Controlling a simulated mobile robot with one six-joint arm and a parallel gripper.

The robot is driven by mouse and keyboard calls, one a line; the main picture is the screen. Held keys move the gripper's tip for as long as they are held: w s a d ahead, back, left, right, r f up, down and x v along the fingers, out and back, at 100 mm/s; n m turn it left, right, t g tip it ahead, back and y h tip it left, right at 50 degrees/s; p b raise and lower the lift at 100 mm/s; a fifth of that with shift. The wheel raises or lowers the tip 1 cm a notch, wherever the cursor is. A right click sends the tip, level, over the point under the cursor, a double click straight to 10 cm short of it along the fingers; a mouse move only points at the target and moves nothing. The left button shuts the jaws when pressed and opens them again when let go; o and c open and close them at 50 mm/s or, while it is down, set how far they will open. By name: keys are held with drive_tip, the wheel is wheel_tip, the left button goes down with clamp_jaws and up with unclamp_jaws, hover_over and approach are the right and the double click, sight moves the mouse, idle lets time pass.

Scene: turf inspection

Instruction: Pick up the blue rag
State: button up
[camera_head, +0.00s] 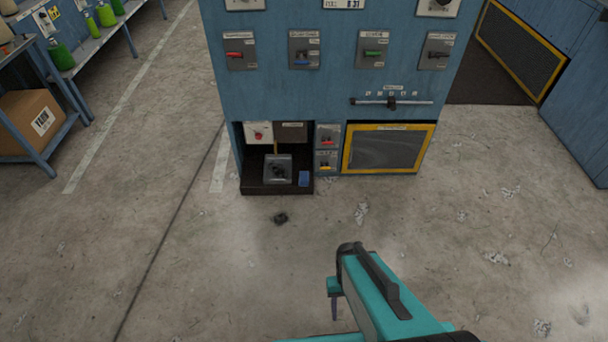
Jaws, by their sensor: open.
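A small blue item (303,178), which looks like the blue rag, lies on the dark tray (262,187) in the low recess of the blue machine. It is right of a grey box with a dark knob (278,169) and apart from my gripper. My gripper (334,300) shows at the bottom centre beside my teal arm, in front of the machine and well short of the recess. It is open, with nothing seen in it; part of it is hidden by the arm.
The blue machine (340,18) carries several switches and a yellow-framed panel (388,149) right of the recess. A shelf with bottles and a cardboard box (30,120) stands at left. The floor between is mostly clear.

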wheel_tip(320, 180, up, 11)
drive_tip(key=p, duration=0.9)
drive_tip(key=shift+s, duration=0.4)
drive_tip(key=shift+c, duration=0.4)
drive_tip(key=c, duration=0.4)
